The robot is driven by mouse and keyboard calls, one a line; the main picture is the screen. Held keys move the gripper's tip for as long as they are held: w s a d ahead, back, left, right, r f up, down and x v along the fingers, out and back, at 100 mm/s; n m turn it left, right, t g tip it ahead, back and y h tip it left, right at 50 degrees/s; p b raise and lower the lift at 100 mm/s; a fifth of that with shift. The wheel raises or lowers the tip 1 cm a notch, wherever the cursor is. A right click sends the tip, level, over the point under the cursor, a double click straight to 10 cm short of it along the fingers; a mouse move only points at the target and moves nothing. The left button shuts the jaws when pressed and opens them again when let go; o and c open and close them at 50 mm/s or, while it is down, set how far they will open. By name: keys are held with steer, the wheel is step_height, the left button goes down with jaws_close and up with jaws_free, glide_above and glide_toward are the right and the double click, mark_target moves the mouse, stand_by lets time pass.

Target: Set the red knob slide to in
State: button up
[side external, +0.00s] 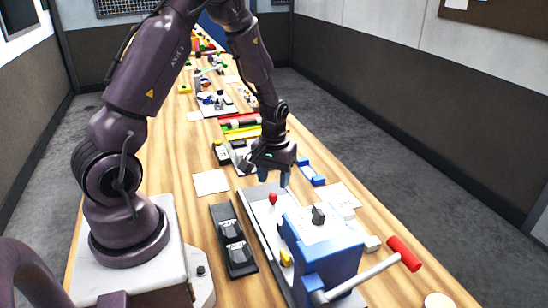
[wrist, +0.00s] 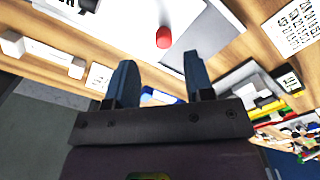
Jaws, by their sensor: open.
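The red knob (side external: 272,198) stands upright on a light grey plate (side external: 258,213) in front of a blue machine (side external: 330,262). My gripper (side external: 274,178) is above the far end of that plate, just behind and above the red knob, with its fingers pointing down. In the wrist view the red knob (wrist: 163,37) lies beyond the fingertips and roughly between them in the picture. My gripper (wrist: 160,62) is open there with nothing between its fingers. The knob looks apart from both fingers. The slide's track and any in or out marking cannot be made out.
The blue machine carries a black knob (side external: 318,214), a yellow knob (side external: 286,257) and a lever with a red grip (side external: 403,253). A black pedal unit (side external: 233,240) stands left of the plate. Blue parts (side external: 312,173) lie right of my gripper; more items crowd the far bench.

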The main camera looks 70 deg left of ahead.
step_height(320, 180, up, 7)
steer(key=shift+f, duration=0.2)
steer(key=s+d+r+m+t, duration=0.2)
steer(key=s+d+r+m, duration=0.2)
steer(key=d+r, duration=0.3)
steer(key=s+d+r+m+t, duration=0.3)
steer(key=s+d+r+m, duration=0.2)
steer(key=r, duration=0.7)
steer(key=s+d, duration=0.2)
steer(key=d, duration=0.1)
steer(key=shift+s+d+t, duration=0.2)
steer(key=shift+d+t, duration=0.05)
steer(key=shift+t, duration=0.05)
